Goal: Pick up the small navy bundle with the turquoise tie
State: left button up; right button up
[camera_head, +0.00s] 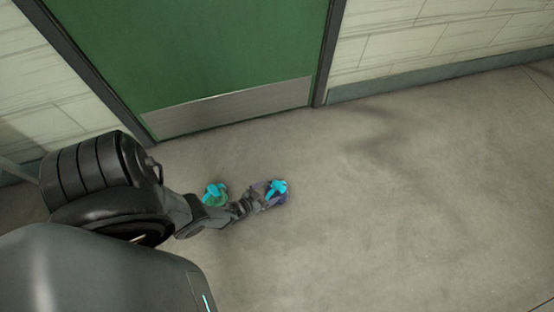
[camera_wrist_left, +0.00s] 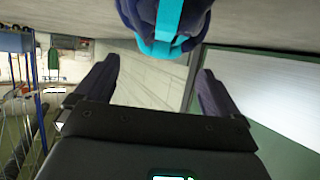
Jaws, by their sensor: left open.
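The small navy bundle with the turquoise tie (camera_head: 283,197) is on the concrete floor, at the end of my left arm in the head view. In the left wrist view the navy bundle (camera_wrist_left: 200,14) hangs in from the top edge, with its turquoise band facing the camera and its upper part cut off. My left gripper (camera_head: 258,193) is right beside the bundle. In the left wrist view the fingers of my left gripper (camera_wrist_left: 158,70) are spread apart with nothing between them, and the bundle lies past the fingertips. Contact cannot be told. My right gripper is not in view.
A green bundle with a turquoise tie (camera_head: 215,194) sits on the floor just left of the navy one, close to my left forearm. A green door (camera_head: 200,50) with a metal kick plate and a block wall stand behind. The floor (camera_head: 420,200) to the right is clear.

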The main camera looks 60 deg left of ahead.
aim_at(277, 185)
pick_arm(q)
jog(key=shift+w+a+f, duration=0.1)
jog(key=shift+w+f, duration=0.2)
jog(key=shift+w, duration=0.1)
jog(key=b+x, duration=0.2)
jog(key=x, duration=0.1)
jog(key=shift+w, duration=0.1)
jog(key=shift+w+a+r, duration=0.1)
jog(key=shift+w+a, duration=0.05)
jog(key=shift+w, duration=0.2)
jog(key=shift+s, duration=0.15)
jog(key=shift+c, duration=0.5)
jog(key=shift+s, duration=0.1)
jog(key=c, duration=1.6)
jog(key=shift+o, duration=0.2)
jog(key=shift+r, duration=0.2)
